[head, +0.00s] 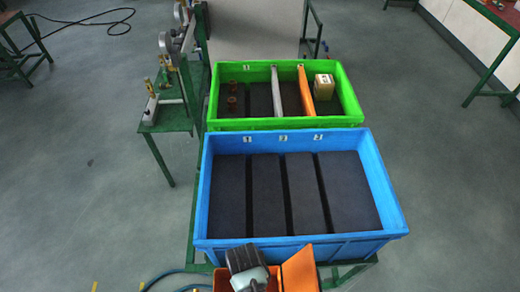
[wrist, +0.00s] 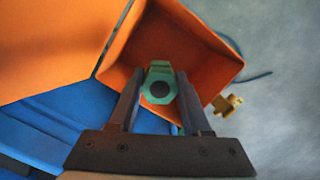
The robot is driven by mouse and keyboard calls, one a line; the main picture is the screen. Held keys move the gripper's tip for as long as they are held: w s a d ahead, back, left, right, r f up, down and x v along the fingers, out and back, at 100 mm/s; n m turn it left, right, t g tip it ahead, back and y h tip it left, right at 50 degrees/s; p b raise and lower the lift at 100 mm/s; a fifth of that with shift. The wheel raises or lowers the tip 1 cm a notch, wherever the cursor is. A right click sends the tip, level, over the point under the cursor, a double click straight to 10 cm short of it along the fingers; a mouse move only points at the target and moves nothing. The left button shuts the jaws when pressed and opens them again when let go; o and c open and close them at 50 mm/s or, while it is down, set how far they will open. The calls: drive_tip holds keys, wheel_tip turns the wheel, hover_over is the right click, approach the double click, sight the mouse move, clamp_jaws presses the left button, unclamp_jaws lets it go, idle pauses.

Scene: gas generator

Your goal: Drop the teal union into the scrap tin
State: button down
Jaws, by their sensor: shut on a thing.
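The teal union (wrist: 161,72) is held between the two dark fingers of my gripper (wrist: 160,88) in the wrist view. In the head view, the orange tin (head: 222,279) shows at the bottom edge, partly hidden by my gripper (head: 247,265). An orange flap, like a raised lid (head: 299,268), stands at its right.
A blue crate (head: 300,246) with dark padded slots stands just beyond the tin. A green crate (head: 285,124) behind it holds reddish fittings, a grey bar, an orange bar and a box. A brass-coloured piece (wrist: 227,104) lies outside the tin. Green stands flank the floor.

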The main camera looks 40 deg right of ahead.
drive_tip(key=shift+f+b, duration=1.5)
drive_tip(key=shift+f, duration=0.45)
drive_tip(key=shift+r, duration=0.1)
drive_tip(key=shift+c, duration=1.4)
unclamp_jaws()
drive_tip(key=shift+w+r, duration=0.1)
drive_tip(key=r, duration=0.4)
drive_tip(key=w+r, duration=0.1)
drive_tip(key=r, duration=0.7)
drive_tip(key=shift+w+r+b, duration=0.25)
drive_tip(key=shift+r+b, duration=0.05)
drive_tip(key=shift+r, duration=0.05)
